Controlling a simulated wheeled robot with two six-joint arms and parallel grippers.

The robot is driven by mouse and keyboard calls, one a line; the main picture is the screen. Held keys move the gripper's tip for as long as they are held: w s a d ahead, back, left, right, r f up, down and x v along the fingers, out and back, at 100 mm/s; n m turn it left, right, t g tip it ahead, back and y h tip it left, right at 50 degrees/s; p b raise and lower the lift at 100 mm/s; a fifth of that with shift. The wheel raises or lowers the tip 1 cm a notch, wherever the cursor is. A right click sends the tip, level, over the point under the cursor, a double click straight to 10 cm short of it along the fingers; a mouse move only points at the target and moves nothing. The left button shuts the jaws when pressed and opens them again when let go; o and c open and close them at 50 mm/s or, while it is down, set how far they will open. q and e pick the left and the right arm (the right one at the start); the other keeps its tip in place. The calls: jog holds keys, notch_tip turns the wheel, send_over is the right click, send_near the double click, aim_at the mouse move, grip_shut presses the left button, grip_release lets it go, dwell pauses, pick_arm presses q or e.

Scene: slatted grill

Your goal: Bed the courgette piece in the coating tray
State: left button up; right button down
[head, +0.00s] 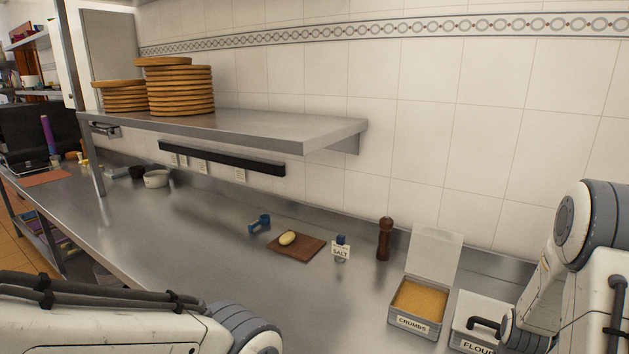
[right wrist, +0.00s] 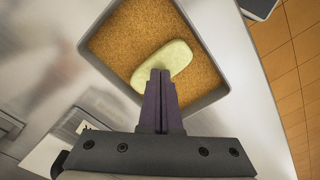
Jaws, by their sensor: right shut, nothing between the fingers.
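In the right wrist view, a pale green courgette piece (right wrist: 177,60) lies on orange-brown crumbs in a square grey coating tray (right wrist: 222,92). It lies flat and tilted across the picture, well inside the walls. My right gripper (right wrist: 161,75) is shut and empty. Its fingertips overlap the near side of the piece in the picture; I cannot tell if they touch it. The near corner of the tray is hidden behind the gripper. In the head view both arms show, but neither gripper does.
In the head view a yellowish oval piece (head: 287,238) lies on a brown board (head: 305,249). A salt holder (head: 341,249), pepper mill (head: 384,240), open crumbs box (head: 431,326) and flour box (head: 466,306) stand to its right. A shelf (head: 320,131) overhangs the counter.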

jog(key=shift+f, duration=0.3)
dwell(0.4)
jog(key=shift+r, duration=0.1)
notch_tip(320, 180, up, 5)
jog(key=p, duration=0.4)
dwell(1.1)
